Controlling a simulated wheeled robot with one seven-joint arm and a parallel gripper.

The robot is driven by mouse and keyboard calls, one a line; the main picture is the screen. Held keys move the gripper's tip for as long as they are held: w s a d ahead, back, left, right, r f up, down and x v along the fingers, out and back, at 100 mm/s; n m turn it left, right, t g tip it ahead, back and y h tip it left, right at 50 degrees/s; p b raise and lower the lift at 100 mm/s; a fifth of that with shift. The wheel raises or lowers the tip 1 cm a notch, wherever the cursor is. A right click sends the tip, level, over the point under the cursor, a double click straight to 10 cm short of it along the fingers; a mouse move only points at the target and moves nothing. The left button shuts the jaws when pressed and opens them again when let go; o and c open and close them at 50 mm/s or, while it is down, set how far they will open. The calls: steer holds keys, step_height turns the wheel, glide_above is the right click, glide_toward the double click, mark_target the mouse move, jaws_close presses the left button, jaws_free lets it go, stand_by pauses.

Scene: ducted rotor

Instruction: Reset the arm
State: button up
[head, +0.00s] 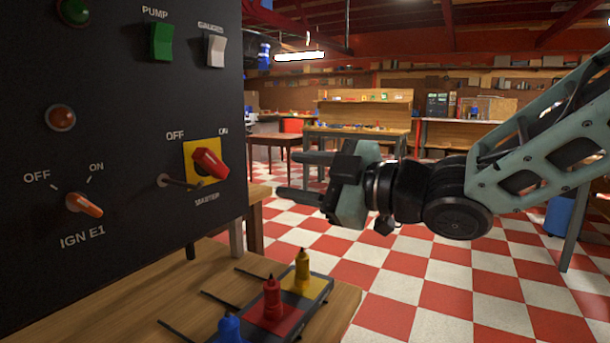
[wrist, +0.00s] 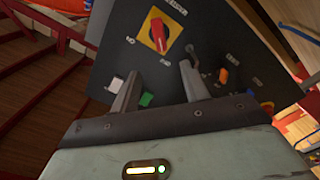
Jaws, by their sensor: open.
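My gripper (head: 291,175) is open and empty in the head view, held level to the right of the black control panel (head: 95,165). Its two fingers point left toward the panel and touch nothing that I can see. In the wrist view my gripper (wrist: 158,88) shows two spread fingers with the panel (wrist: 205,50) beyond them, seen tilted. The red MASTER knob (head: 210,163) on its yellow plate is turned diagonally. It also shows in the wrist view (wrist: 158,35). My arm reaches in from the right.
The panel carries an orange IGN E1 knob (head: 84,204), a green PUMP switch (head: 160,42) and a white switch (head: 214,48). Below, a wooden table (head: 335,310) holds blue, red (head: 272,298) and yellow (head: 302,271) bottle-like pieces. Checkered floor lies open behind my arm.

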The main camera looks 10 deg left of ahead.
steer(key=shift+s+d, duration=0.1)
steer(key=shift+d, duration=0.15)
steer(key=s+d+f+m+h, duration=0.2)
steer(key=d+f+m+h, duration=0.3)
steer(key=f, duration=0.2)
steer(key=s+d+f+m+h, duration=0.3)
steer(key=d+f+m+h, duration=0.15)
steer(key=f, duration=0.35)
steer(key=s+d+f+m+g+h, duration=0.2)
steer(key=s+d, duration=0.2)
steer(key=s, duration=0.2)
steer(key=s+d+f+m+g+h+p, duration=0.1)
steer(key=s+d+f+m+g+h, duration=0.15)
steer(key=s, duration=0.35)
steer(key=s+d+f+m+g+h, duration=0.1)
steer(key=s+d+f+g+h, duration=0.2)
steer(key=s, duration=0.4)
step_height(320, 180, up, 19)
steer(key=d+y+p, duration=0.1)
steer(key=p, duration=1.7)
steer(key=shift+w+r+t+p, duration=0.2)
steer(key=shift+w+t+p, duration=0.15)
steer(key=shift+w+p, duration=0.05)
